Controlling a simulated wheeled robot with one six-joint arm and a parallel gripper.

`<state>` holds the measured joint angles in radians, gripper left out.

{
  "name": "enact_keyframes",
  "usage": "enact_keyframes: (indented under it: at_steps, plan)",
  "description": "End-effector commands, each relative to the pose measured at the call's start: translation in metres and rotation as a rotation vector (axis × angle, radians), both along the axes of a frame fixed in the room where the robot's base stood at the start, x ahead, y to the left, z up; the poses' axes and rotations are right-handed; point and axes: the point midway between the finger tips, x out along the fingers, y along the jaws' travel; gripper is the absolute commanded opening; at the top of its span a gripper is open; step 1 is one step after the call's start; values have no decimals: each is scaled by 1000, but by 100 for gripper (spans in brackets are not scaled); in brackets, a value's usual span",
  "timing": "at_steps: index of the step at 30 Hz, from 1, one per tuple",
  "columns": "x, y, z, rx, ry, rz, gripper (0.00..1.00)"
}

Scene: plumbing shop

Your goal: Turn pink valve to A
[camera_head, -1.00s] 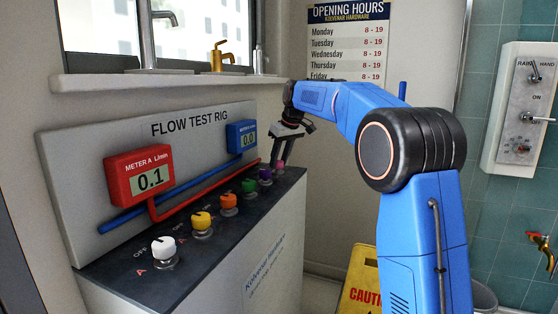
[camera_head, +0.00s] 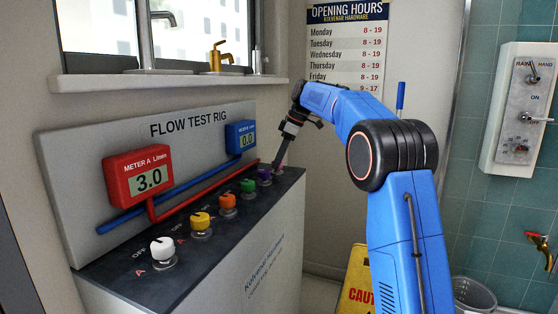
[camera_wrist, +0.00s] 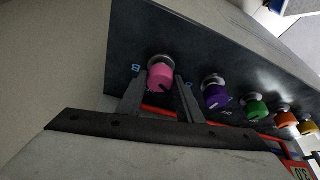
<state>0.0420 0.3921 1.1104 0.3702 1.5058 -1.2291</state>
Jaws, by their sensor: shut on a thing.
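The pink valve (camera_wrist: 160,77) is the end knob in the row on the flow test rig, shown in the wrist view with a dark pointer notch on its lower side. My gripper (camera_wrist: 159,84) is shut on it, one finger on each side. In the head view my gripper (camera_head: 279,163) reaches down at the far end of the rig and mostly hides the pink knob. A blue letter B shows beside the knob in the wrist view; an A mark by it is not readable. The red meter A (camera_head: 138,174) reads 3.0. The blue meter B (camera_head: 241,137) reads 0.0.
The purple valve (camera_wrist: 215,95) is the nearest neighbour of the pink one. Green (camera_head: 248,186), orange (camera_head: 227,201), yellow (camera_head: 200,222) and white (camera_head: 162,248) valves continue along the dark top. A yellow caution sign (camera_head: 357,285) stands on the floor near my arm.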

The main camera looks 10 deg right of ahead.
Motion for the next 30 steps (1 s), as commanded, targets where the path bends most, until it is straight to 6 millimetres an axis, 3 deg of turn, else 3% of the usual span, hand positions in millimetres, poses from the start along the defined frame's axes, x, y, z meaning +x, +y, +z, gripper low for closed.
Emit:
enact_keyframes:
  at_steps: [17, 18, 20, 30]
  plan:
    - [0, -1, 0, -1, 0, 32, 10]
    - [0, -1, 0, -1, 0, 32, 40]
    - [0, -1, 0, -1, 0, 32, 51]
    - [0, -1, 2, 0, 0, 31, 51]
